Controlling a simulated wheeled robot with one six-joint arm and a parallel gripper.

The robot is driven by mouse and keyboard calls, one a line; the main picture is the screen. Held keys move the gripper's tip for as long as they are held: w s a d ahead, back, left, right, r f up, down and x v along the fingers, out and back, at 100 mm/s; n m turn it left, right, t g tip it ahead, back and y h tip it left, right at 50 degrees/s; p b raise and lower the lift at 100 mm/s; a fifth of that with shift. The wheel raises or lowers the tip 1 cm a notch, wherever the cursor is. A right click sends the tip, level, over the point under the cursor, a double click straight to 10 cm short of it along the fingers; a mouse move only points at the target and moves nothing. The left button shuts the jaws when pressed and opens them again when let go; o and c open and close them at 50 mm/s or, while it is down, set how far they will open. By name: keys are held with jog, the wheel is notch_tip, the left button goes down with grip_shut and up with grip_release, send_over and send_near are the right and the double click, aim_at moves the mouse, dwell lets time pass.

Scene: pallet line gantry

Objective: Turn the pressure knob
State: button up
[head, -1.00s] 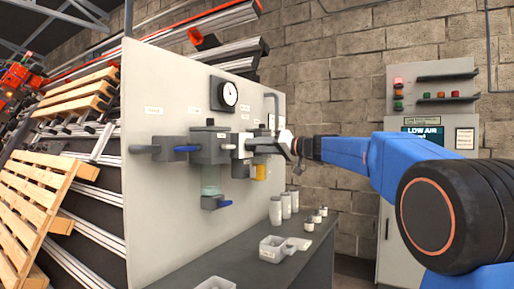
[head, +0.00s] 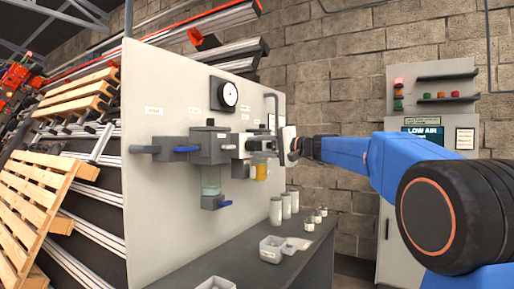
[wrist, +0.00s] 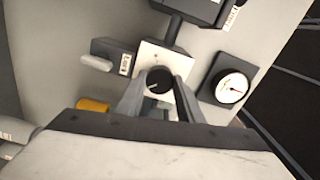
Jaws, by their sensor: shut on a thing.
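The pressure knob (wrist: 159,80) is round and black with a light pointer line, in front of a pale square plate (wrist: 172,58). My gripper (wrist: 160,90) has one finger on each side of the knob and is shut on it. In the head view my gripper (head: 264,145) reaches in from the right to the grey-white panel (head: 165,80) and hides most of the knob. The round pressure gauge (head: 228,94) is on the panel above; it also shows in the wrist view (wrist: 231,88) with a red needle.
A blue-handled valve (head: 187,149) and a clear bowl (head: 211,180) sit left of my gripper. An amber bowl (head: 261,173) hangs just below it. The dark bench (head: 300,255) below holds jars and a pale tray (head: 271,250). A cabinet (head: 430,220) showing "LOW AIR" stands at right.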

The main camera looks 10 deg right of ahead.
jog(key=shift+m, duration=0.4)
jog(key=o, duration=1.1)
jog(key=v, duration=1.7)
jog(key=shift+s+d, duration=0.15)
jog(key=shift+d, duration=0.1)
jog(key=shift+a, duration=0.1)
